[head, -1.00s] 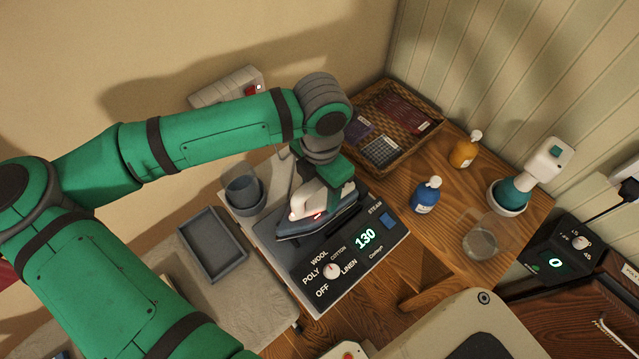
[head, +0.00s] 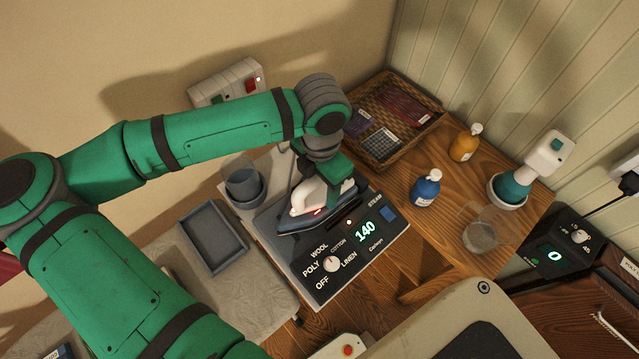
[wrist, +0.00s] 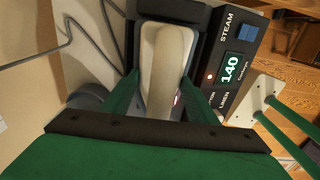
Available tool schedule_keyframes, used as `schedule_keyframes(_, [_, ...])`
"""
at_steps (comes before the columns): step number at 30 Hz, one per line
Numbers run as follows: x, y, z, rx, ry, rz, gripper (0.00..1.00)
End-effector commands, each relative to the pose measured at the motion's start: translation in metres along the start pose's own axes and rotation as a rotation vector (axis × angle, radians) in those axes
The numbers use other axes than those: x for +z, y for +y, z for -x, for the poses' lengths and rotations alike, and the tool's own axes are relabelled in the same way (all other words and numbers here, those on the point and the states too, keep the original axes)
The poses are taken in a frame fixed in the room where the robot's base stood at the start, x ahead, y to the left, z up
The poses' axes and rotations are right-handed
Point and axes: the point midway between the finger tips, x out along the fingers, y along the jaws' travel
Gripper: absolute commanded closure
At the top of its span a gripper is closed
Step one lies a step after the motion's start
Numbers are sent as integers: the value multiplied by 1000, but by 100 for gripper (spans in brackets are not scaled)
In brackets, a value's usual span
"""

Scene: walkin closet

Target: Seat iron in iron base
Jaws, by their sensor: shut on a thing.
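The iron (head: 308,205) has a white handle and a dark body. It is over the dark iron base (head: 335,272), at the base's upper left part, and looks level there; I cannot tell whether it is fully down. The base has a dial marked OFF, POLY, WOOL, COTTON and LINEN, and a green display reading 140. My gripper (head: 325,176) is shut on the iron's handle from above. In the wrist view the white handle (wrist: 163,70) lies between the two green fingers. The underside of the iron is hidden.
A grey tray (head: 212,237) lies left of the base, and a grey cup (head: 242,186) stands behind it. A wicker basket (head: 428,127), blue bottle (head: 426,188), orange bottle (head: 465,143) and glass (head: 482,232) stand to the right. A grey cord (wrist: 105,60) runs beside the iron.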

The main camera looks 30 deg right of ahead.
Motion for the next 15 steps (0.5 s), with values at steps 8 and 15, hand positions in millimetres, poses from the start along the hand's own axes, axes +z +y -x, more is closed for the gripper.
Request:
schedule_keyframes(8, [0, 0, -1, 1, -1, 0, 100])
schedule_keyframes(15, [0, 0, -1, 1, -1, 0, 25])
